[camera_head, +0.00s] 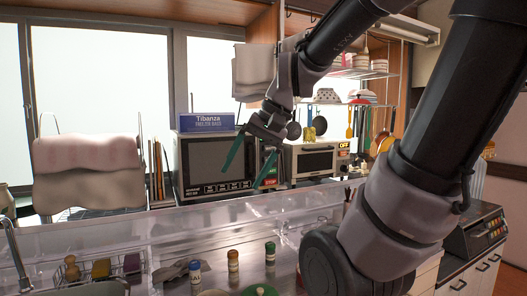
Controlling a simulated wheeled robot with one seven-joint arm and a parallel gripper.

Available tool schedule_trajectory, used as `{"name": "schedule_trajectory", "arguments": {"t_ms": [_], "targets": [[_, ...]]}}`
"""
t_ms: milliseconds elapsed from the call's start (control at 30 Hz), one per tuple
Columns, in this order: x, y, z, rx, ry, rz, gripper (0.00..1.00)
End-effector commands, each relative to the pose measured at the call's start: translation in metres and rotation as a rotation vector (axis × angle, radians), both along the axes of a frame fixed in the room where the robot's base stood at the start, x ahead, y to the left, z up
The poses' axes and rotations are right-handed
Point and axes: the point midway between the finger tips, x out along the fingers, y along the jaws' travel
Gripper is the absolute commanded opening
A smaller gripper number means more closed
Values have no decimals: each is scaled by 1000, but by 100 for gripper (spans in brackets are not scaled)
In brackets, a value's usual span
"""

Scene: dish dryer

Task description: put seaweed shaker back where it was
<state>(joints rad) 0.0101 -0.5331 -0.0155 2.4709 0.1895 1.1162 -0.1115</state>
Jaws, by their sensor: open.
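Three small shaker bottles stand upright on the metal counter: one with a green cap (270,251), one with an orange-brown cap (233,260) and a white one with a blue label (195,272). Their labels are too small to read, so I cannot tell for sure which is the seaweed shaker. My gripper (249,165) is open and empty, with its two dark green fingers spread and pointing down. It is in the air above and behind the bottles in the picture, in front of the microwave, and touches none of them.
A microwave (214,160) with a blue towel box (206,121) on top stands at the back. A toaster oven (316,161) is right of it. A clear ledge (110,235) runs behind the counter. A grey cloth (172,268) and a sponge rack (101,268) sit to the left.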

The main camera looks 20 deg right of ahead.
Motion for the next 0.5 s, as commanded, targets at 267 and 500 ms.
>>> {"name": "schedule_trajectory", "arguments": {"t_ms": [267,500], "targets": [[-5,-40,37,-234,-305,-10,82],[-5,-43,40,-252,-327,-12,82]]}}
